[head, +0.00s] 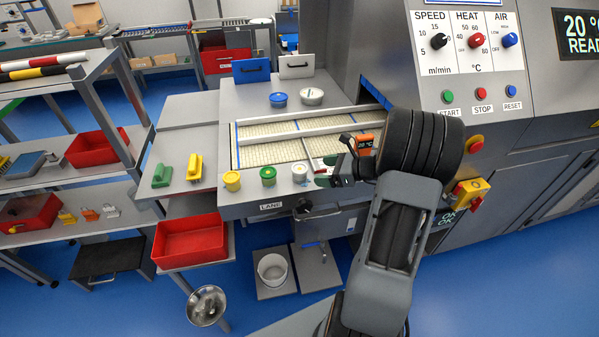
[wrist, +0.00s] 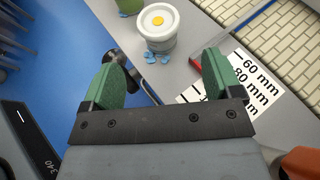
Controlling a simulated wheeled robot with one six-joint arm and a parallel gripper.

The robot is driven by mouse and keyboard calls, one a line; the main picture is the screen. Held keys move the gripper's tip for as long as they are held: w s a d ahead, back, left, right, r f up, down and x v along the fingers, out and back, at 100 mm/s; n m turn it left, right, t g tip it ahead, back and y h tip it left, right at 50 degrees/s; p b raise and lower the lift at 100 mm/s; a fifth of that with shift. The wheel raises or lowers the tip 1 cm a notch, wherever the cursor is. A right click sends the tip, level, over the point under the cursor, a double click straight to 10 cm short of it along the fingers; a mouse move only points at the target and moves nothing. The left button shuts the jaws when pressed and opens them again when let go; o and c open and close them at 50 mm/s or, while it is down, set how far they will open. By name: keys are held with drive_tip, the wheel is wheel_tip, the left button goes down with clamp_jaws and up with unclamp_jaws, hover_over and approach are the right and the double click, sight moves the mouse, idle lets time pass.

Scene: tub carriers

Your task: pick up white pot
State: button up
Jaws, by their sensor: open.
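The white pot (head: 299,172) stands upright at the front edge of the grey machine table, at the right end of a row of small pots. In the wrist view the white pot (wrist: 157,32) shows a round lid with a yellow dot and blue bits at its base. My gripper (head: 324,171) is open and empty, just right of the pot. In the wrist view the green-padded fingers of my gripper (wrist: 160,75) are spread, with the pot beyond their tips and apart from them.
A green pot (head: 268,175) stands close beside the white one, then a yellow pot (head: 232,181). Behind them lies the tiled conveyor lane (head: 270,151) with raised rails. A printed millimetre scale (wrist: 240,85) lies near my right finger. A blue tin (head: 278,99) stands farther back.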

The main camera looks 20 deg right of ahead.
sight(304, 171)
drive_tip(key=shift+p+x, duration=0.95)
drive_tip(key=shift+x, duration=3.7)
drive_tip(key=shift+r, duration=0.1)
drive_tip(key=shift+c, duration=0.2)
drive_tip(key=c, duration=0.9)
drive_tip(key=shift+c, duration=0.2)
drive_tip(key=shift+r, duration=0.1)
